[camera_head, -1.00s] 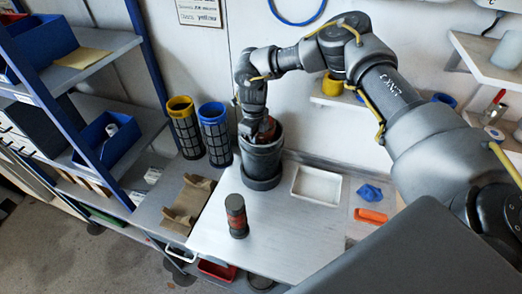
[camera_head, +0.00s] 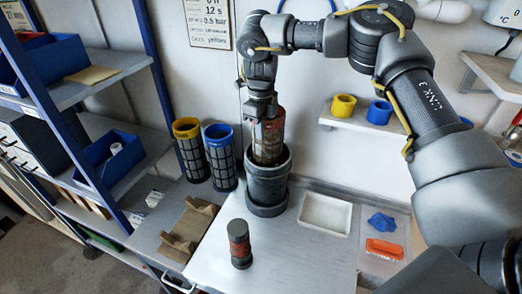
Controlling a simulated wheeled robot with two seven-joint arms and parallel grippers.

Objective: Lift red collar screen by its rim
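The red collar screen (camera_head: 269,136) is a grimy red-brown and grey cylinder. It stands upright, with its upper part above the dark grey round vessel (camera_head: 267,186) and its lower end hidden inside. My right gripper (camera_head: 264,112) points down at the top of the screen and appears shut on its rim; the fingertips are small and dark here. My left gripper is not in view.
A yellow-topped mesh screen (camera_head: 192,155) and a blue-topped one (camera_head: 221,160) stand left of the vessel. A dark cylinder with a reddish band (camera_head: 239,243) stands in front. A white tray (camera_head: 325,214) lies right. A brown cradle (camera_head: 189,230) is empty.

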